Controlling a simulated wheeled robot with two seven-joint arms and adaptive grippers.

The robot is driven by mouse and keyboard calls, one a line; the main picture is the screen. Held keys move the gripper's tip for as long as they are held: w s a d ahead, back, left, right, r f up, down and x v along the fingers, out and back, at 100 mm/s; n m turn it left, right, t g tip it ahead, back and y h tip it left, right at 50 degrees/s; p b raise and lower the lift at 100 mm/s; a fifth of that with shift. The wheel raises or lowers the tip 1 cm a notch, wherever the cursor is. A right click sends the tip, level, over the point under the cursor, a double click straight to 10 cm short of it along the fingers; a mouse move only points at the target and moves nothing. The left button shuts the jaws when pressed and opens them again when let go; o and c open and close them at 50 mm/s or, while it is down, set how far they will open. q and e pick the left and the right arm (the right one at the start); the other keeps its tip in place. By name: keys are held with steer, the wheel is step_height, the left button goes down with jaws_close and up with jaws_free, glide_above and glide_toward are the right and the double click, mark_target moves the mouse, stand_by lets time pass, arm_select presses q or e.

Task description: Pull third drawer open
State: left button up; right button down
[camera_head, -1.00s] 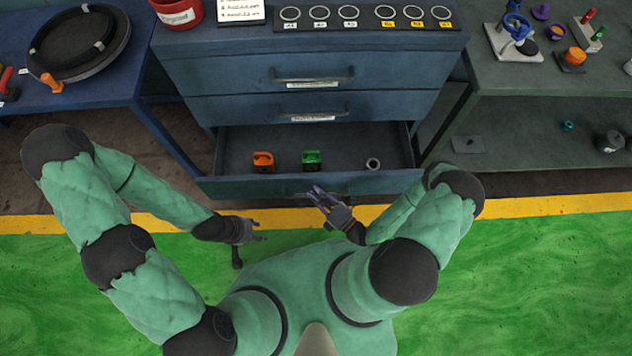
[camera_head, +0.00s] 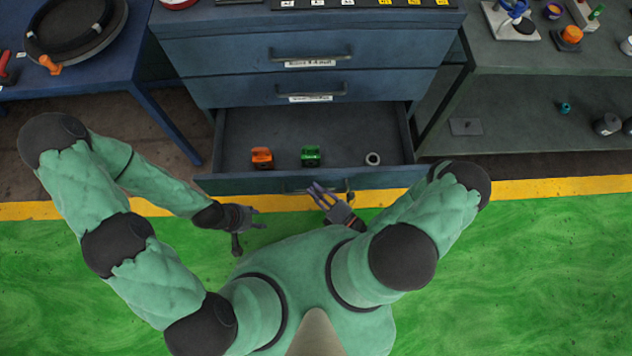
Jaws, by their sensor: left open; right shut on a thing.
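The third drawer (camera_head: 230,186) is the lowest one visible in the blue cabinet, and it stands pulled out with its inside showing. In it lie an orange block-like part (camera_head: 262,158), a green one (camera_head: 311,156) and a small grey ring (camera_head: 373,159). My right gripper (camera_head: 319,191) is at the middle of the drawer's front, shut on its handle (camera_head: 300,187), which is partly hidden by the fingers. My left gripper (camera_head: 255,218) is open and empty, in front of the drawer and apart from it.
Two shut drawers with handles (camera_head: 310,54) are above. A blue table (camera_head: 100,85) with a round black tray stands left. A grey-green bench (camera_head: 500,70) with a lower shelf stands right. Green floor with a yellow stripe (camera_head: 560,187) lies in front.

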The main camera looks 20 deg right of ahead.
steer(key=c, duration=1.1)
jaws_free()
steer(key=shift+d, duration=0.1)
steer(key=v, duration=1.2)
steer(key=shift+s, duration=0.1)
